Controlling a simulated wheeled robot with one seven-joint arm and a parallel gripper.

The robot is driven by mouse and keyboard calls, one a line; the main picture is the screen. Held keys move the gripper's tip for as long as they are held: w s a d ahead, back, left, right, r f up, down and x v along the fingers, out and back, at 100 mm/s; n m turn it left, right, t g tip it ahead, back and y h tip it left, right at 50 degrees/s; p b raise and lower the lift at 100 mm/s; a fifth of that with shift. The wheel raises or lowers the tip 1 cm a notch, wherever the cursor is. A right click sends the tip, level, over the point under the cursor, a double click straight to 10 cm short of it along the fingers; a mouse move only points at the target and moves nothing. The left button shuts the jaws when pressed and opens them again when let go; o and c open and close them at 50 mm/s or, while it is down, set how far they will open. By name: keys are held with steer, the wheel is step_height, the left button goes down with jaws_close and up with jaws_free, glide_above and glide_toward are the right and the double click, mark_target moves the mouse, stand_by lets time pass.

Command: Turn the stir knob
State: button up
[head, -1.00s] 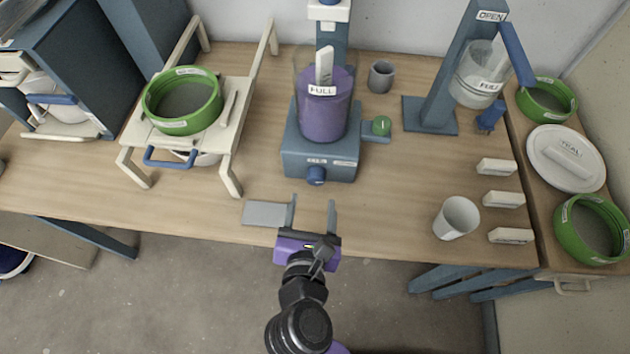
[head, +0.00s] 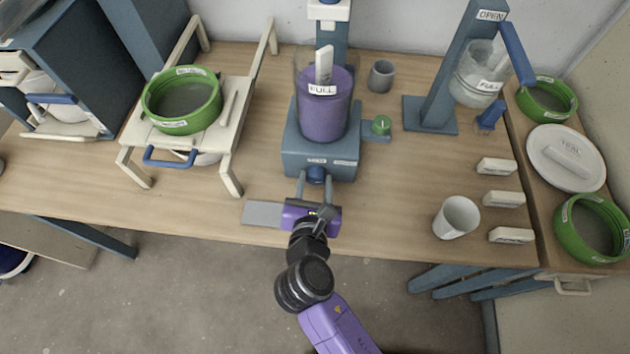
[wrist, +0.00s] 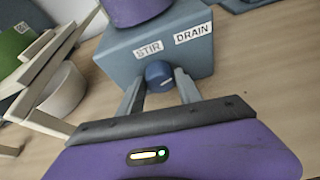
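The stir knob (head: 316,174) is a blue round knob on the front of a blue-grey mixer base (head: 321,163), below a purple bucket (head: 324,105) labelled FULL. In the wrist view the knob (wrist: 159,76) has a pale mark at its lower edge, under the STIR and DRAIN labels (wrist: 149,48). My gripper (head: 315,182) is in front of the base with one finger on each side of the knob. In the wrist view its fingertips (wrist: 157,78) are close beside the knob; I cannot tell whether they touch it.
A green button (head: 381,125) sits right of the base. A flat grey plate (head: 263,213) lies left of my gripper. A white cup (head: 456,217) and several white labelled blocks (head: 497,166) stand to the right. A cream rack (head: 232,140) with a green-rimmed sieve (head: 182,101) is on the left.

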jaws_close()
steer(key=shift+m+p, duration=0.3)
steer(key=shift+s+d+m+y+p, duration=0.15)
steer(key=shift+m+y+p, duration=0.25)
steer(key=shift+m+y, duration=0.25)
steer(key=shift+f+m+y, duration=0.25)
steer(key=shift+m+y, duration=0.6)
steer(key=shift+m, duration=0.4)
steer(key=m+b, duration=0.1)
steer(key=m+t+y+b, duration=0.1)
steer(key=m+b, duration=0.1)
steer(key=shift+d+f+m+y, duration=0.15)
steer(key=shift+f+m+y, duration=0.1)
steer(key=shift+m+y, duration=0.15)
steer(key=shift+r+m+t+y+b, duration=0.1)
steer(key=shift+m+t+y+b, duration=0.3)
steer(key=shift+m+b, duration=0.6)
